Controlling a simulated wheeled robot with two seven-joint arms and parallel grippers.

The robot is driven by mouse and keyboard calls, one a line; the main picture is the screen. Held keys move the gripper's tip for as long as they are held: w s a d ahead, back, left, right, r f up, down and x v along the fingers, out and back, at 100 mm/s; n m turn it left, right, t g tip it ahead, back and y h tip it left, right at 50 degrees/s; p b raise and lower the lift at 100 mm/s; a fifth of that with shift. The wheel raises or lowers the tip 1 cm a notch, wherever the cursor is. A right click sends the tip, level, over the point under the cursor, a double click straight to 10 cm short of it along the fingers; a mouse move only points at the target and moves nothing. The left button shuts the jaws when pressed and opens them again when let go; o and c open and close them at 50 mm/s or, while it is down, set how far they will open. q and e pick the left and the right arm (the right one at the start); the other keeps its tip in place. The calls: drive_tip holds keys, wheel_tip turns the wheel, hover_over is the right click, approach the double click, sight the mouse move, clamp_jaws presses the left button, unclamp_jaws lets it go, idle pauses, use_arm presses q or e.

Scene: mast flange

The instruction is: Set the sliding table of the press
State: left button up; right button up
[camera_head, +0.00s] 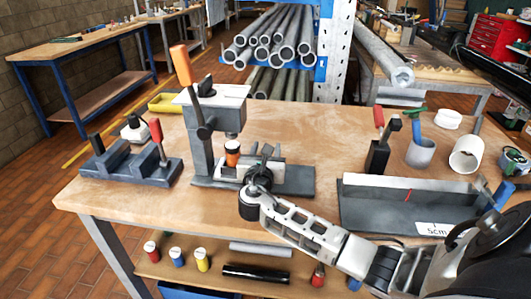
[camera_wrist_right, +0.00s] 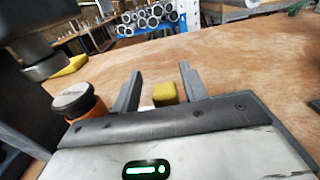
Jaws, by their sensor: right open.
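The press (camera_head: 215,115) stands on the wooden workbench, with an orange-handled lever and a pale top plate. An orange part with a black cap (camera_head: 232,152) sits under its head; it also shows at left in the right wrist view (camera_wrist_right: 82,102). The sliding table (camera_head: 240,172) is pale and low at the press base, partly hidden by my right gripper (camera_head: 266,152). In the right wrist view, the open fingers of my right gripper (camera_wrist_right: 161,72) stand either side of a small yellow block (camera_wrist_right: 165,93). Contact cannot be told. My left gripper is out of view.
A lever fixture (camera_head: 130,165) stands left of the press. Jars (camera_head: 202,260) and tubes sit on the lower shelf. Bench behind the press is clear.

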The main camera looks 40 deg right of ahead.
drive_tip(key=v, duration=1.5)
drive_tip(key=shift+s+a, duration=0.3)
drive_tip(key=shift+a, duration=0.05)
